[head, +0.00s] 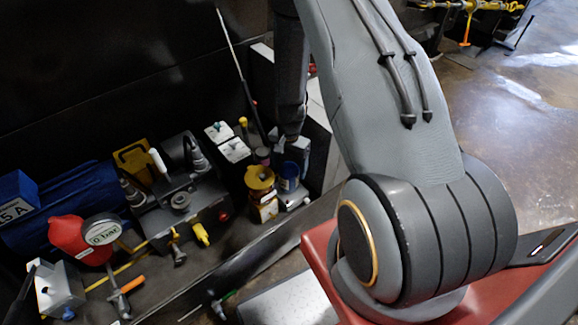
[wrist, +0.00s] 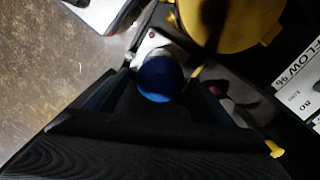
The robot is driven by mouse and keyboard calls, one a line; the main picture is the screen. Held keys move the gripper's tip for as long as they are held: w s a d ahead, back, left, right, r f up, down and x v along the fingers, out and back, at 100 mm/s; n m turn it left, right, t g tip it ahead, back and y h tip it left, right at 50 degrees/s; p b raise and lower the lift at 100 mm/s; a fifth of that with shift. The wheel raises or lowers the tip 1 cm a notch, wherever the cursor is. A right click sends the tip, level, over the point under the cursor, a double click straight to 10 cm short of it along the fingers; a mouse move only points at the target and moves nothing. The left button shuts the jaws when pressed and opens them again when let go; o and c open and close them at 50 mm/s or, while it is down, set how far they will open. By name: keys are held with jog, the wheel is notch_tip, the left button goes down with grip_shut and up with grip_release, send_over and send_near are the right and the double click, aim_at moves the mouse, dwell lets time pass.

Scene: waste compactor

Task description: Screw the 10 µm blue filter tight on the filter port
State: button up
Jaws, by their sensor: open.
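A blue round part, which looks like the blue filter (wrist: 160,78), sits in front of a pale block in the wrist view. In the head view the blue filter (head: 289,176) stands upright just below my gripper (head: 290,138). In the wrist view my gripper (wrist: 160,92) is open, with one dark finger on each side of the blue part. I cannot tell whether the fingers touch it. No marking on the filter is readable. I cannot make out the filter port or whether the filter is on a thread.
A yellow round part (head: 260,178) stands close to the left of the filter. A wall edge (head: 270,245) runs in front. A FLOW label (wrist: 298,85) shows at the right.

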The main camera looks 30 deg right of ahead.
jog(key=n, duration=0.3)
jog(key=shift+n, duration=0.3)
jog(key=n, duration=0.4)
jog(key=shift+n+p, duration=0.3)
jog(key=shift+n, duration=0.1)
jog(key=n, duration=0.4)
jog(key=shift+n, duration=0.4)
jog(key=n, duration=0.4)
jog(key=shift+n+p, duration=0.3)
jog(key=c, duration=1.1)
jog(key=m, duration=0.5)
jog(key=shift+c, duration=0.2)
